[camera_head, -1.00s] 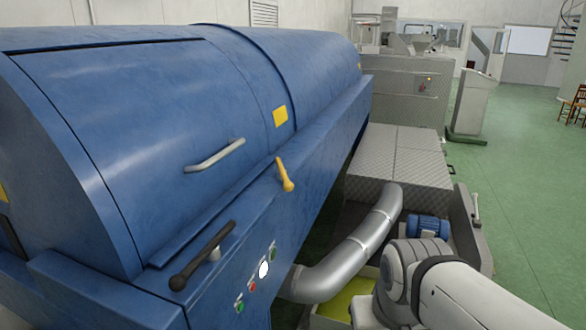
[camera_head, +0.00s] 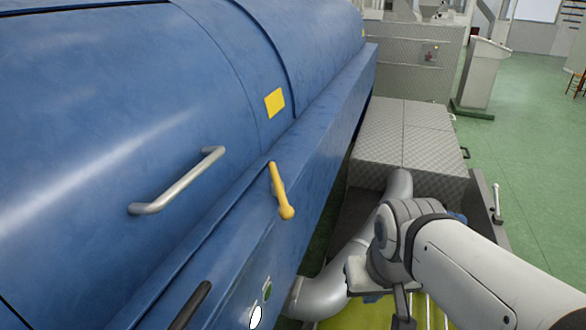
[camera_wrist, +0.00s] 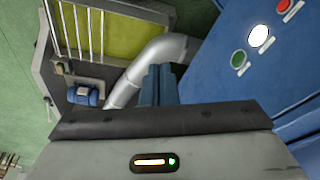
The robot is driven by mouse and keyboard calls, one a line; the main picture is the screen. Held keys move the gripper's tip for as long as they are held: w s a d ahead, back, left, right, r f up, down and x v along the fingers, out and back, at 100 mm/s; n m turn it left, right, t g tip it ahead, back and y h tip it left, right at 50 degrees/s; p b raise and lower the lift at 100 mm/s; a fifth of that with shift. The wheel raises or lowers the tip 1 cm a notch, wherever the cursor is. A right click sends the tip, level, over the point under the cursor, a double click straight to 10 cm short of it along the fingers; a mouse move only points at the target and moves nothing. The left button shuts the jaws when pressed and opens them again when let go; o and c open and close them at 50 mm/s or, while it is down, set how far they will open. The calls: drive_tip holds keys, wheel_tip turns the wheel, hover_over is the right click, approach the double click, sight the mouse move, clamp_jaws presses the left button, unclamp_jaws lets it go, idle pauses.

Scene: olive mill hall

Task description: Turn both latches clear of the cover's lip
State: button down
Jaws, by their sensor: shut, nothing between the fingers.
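The blue cover (camera_head: 150,120) is closed, with a grey bar handle (camera_head: 178,182) on its curved face. The yellow latch (camera_head: 279,190) stands nearly upright at the cover's lower edge, its narrow end up at the lip and its knob down on the front panel. The black latch (camera_head: 190,306) lies slanted along that edge, cut off by the bottom of the head view. My gripper (camera_wrist: 160,72) is shut and empty, pointing towards the pipe and floor pit in the wrist view, apart from both latches.
A bent grey pipe (camera_head: 330,287) runs beside the machine, next to my arm. Panel buttons show in the wrist view, among them a green one (camera_wrist: 239,59). A checkered metal box (camera_head: 405,140) stands beyond. Green floor (camera_head: 535,170) is open at right.

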drive_tip(key=n+y+b, duration=0.3)
drive_tip(key=y, duration=0.3)
approach(279, 187)
drive_tip(key=s+d+r, duration=0.2)
drive_tip(key=s+d, duration=0.2)
drive_tip(key=d, duration=0.4)
drive_tip(key=w+a+f+p, duration=0.2)
drive_tip(key=a+f, duration=0.6)
drive_tip(key=shift+w+a+f, duration=0.2)
drive_tip(key=shift+a+f, duration=0.1)
drive_tip(key=shift+a, duration=0.05)
